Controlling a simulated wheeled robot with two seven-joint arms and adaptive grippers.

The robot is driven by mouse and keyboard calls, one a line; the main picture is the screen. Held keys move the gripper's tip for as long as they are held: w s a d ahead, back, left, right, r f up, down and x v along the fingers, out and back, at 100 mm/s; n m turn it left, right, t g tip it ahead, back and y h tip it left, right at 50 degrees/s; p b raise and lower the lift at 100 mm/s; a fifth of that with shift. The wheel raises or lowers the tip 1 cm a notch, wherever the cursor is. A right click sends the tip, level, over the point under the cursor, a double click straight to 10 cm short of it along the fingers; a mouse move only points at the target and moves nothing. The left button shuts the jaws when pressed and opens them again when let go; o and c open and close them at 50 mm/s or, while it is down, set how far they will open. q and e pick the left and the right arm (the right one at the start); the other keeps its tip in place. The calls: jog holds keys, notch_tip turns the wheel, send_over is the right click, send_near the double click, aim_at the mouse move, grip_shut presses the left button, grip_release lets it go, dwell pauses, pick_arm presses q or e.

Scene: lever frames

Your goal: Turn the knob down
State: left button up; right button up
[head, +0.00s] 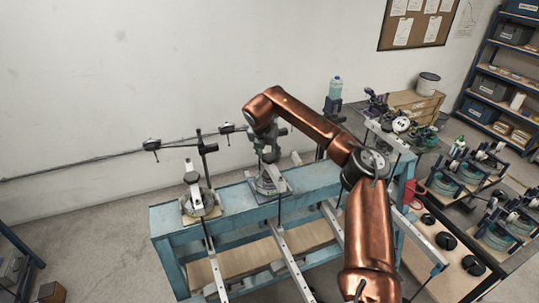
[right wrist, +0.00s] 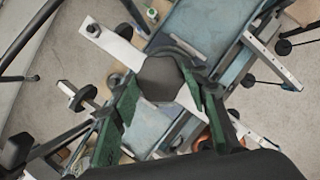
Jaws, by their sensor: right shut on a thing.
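My right gripper (head: 267,152) reaches down over the middle fixture (head: 270,184) on the blue bench (head: 235,206). In the right wrist view, its green-padded fingers (right wrist: 158,88) are closed on opposite sides of a dark grey, faceted knob (right wrist: 160,78). A pale flat bar (right wrist: 112,42) passes beneath the knob. In the head view the gripper largely hides the knob, so its turn angle cannot be told. My left gripper is not in view.
A similar fixture with a pale lever (head: 194,190) stands to the left on the bench. A blue-capped bottle (head: 335,88) and a bucket (head: 428,83) stand behind on the right. Several metal rails stick out in front of the bench.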

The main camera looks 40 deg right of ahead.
jog(key=shift+a+m, duration=0.15)
jog(key=shift+m, duration=0.35)
jog(key=shift+f, duration=0.1)
jog(key=o, duration=1.1)
jog(key=shift+s, duration=0.1)
jog(key=shift+o, duration=0.2)
jog(key=v, duration=1.2)
jog(key=shift+w, duration=0.25)
